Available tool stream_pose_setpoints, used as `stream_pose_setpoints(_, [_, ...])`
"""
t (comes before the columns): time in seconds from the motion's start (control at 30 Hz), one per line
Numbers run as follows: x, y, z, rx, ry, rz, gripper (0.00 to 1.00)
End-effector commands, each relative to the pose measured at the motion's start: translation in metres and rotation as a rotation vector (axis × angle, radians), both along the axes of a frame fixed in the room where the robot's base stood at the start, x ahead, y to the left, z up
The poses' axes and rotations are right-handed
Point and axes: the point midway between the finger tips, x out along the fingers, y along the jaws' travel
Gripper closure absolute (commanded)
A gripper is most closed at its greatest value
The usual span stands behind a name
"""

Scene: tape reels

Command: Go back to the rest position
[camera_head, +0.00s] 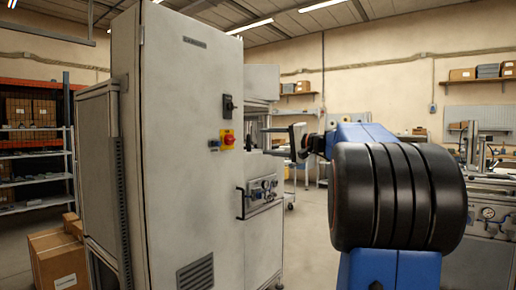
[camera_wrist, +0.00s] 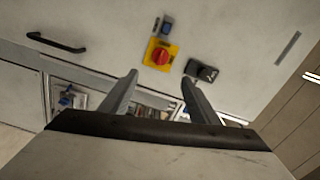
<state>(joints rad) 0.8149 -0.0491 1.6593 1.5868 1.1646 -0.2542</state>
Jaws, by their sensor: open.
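My gripper (camera_wrist: 159,77) shows in the wrist view with its two grey fingers apart and nothing between them. It faces the grey cabinet (camera_wrist: 240,40), and a gap seems to remain before the panel, though its depth is hard to judge. In the head view my gripper (camera_head: 291,141) is small and dark, to the right of the cabinet (camera_head: 185,90), at the end of my blue and black arm. No tape reel can be made out clearly in either view.
A red and yellow switch (camera_head: 227,139) and a black rotary handle (camera_head: 228,106) stick out from the cabinet. Cardboard boxes (camera_head: 58,262) stand at the lower left beside shelving (camera_head: 36,165). A workbench machine (camera_head: 488,215) stands at the right, partly behind my arm.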

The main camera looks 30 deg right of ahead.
Motion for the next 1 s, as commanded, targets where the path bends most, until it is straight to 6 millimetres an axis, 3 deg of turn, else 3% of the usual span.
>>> stream_pose_setpoints(0.23, [0.000,0.001,-0.001,-0.001,0.002,0.002,0.45])
stream_pose_setpoints(0.37, [-0.002,0.023,-0.012,-0.021,0.037,0.022,0.45])
stream_pose_setpoints(0.47, [-0.008,0.061,-0.035,-0.064,0.103,0.058,0.45])
stream_pose_setpoints(0.67, [-0.043,0.157,-0.105,-0.205,0.281,0.156,0.45])
stream_pose_setpoints(0.8, [-0.082,0.213,-0.159,-0.328,0.399,0.225,0.45])
stream_pose_setpoints(1.0, [-0.155,0.273,-0.238,-0.542,0.547,0.319,0.45])
